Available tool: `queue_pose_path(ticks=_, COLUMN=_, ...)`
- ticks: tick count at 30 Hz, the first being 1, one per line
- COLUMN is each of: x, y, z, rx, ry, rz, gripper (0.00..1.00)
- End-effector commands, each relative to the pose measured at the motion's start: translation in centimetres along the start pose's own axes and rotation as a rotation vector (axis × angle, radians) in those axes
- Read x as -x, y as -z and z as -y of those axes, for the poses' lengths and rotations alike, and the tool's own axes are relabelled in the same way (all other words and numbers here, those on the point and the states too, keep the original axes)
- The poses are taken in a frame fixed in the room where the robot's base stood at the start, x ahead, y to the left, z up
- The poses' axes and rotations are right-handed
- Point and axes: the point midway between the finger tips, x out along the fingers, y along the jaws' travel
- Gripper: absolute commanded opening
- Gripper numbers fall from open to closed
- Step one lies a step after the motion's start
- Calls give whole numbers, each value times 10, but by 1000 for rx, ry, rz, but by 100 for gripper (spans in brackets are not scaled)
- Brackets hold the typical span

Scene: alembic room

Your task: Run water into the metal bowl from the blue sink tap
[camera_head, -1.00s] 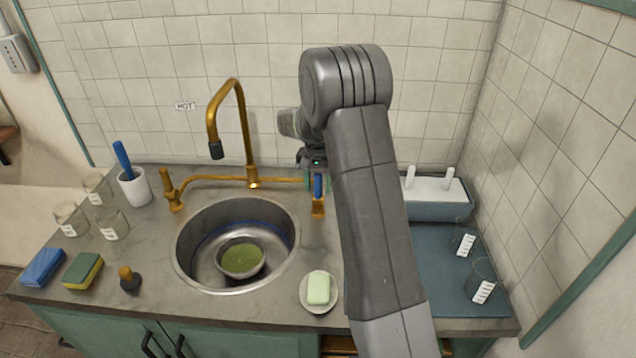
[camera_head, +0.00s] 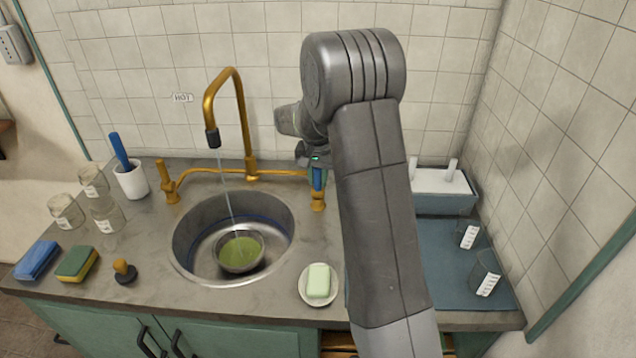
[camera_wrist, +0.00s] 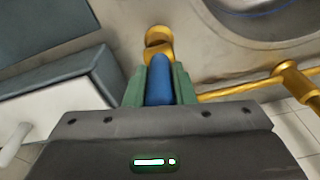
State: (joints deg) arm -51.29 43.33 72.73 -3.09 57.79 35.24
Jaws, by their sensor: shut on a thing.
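The metal bowl (camera_head: 241,266) sits upright in the round sink (camera_head: 183,258) and holds something green. The brass tap's spout (camera_head: 213,138) hangs over the sink, and a thin stream of water (camera_head: 229,205) runs from it into the bowl. The blue tap handle (camera_head: 318,178) stands on the brass valve (camera_head: 318,200) at the right of the tap. My gripper (camera_head: 316,170) is shut on the blue handle from above. In the wrist view, the green fingers of my gripper (camera_wrist: 160,88) flank the blue handle (camera_wrist: 159,82) on both sides.
The other brass valve (camera_head: 172,183) stands left of the spout under a HOT label. A soap dish (camera_head: 305,293) with soap lies right of the sink. A drying rack (camera_head: 440,203) and beakers (camera_head: 485,270) stand at right. Jars, sponges and a stopper crowd the left counter.

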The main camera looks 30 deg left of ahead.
Motion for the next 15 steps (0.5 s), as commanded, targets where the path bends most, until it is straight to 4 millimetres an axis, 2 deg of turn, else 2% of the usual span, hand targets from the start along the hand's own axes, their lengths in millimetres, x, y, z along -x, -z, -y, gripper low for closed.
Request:
queue_pose_path(ticks=3, x=-6, y=-4, z=-1, rx=1, ry=12, rz=-57, gripper=0)
queue_pose_path(ticks=15, x=0, y=-8, z=-2, rx=2, ry=30, rz=-145, gripper=0)
